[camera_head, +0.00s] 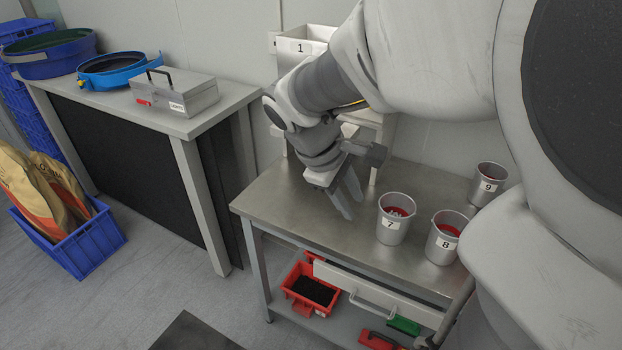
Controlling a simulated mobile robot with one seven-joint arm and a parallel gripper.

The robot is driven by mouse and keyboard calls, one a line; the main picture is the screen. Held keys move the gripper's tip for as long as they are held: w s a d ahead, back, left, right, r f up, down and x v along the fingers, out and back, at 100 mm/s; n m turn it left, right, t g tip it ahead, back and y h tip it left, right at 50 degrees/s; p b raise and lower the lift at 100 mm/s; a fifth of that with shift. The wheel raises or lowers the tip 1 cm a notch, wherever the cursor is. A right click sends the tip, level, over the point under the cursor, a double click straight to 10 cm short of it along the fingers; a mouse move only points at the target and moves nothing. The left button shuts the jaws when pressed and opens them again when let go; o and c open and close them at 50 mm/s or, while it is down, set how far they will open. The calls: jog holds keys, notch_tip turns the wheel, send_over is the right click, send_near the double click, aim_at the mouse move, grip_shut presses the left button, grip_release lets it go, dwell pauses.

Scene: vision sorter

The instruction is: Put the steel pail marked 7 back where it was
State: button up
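The steel pail marked 7 (393,226) stands upright on the steel-topped table (285,209), with something red and whitish inside. My gripper (350,203) points down over the table, just left of pail 7. Its two fingers show apart with nothing visible between them. A gap shows between the gripper and the pail. Pail 8 (442,246) stands close to the right of pail 7, also with red content. Pail 9 (486,185) stands farther back at the right, partly beside my arm.
A white bin marked 1 (303,46) stands behind the table, partly hidden by my arm. The table's left part is clear. A red bin (309,290) with dark content sits on the lower shelf. A grey metal box (175,95) is on the left bench (196,127).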

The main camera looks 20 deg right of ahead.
jog(key=s+a+r+m+t+y, duration=0.5)
jog(key=s+a+m, duration=0.1)
jog(key=s+a, duration=0.2)
jog(key=shift+s+a+m, duration=0.3)
jog(key=shift+a+m, duration=0.1)
jog(key=shift+a, duration=0.15)
jog(key=shift+d+r, duration=0.1)
jog(key=shift+d, duration=0.15)
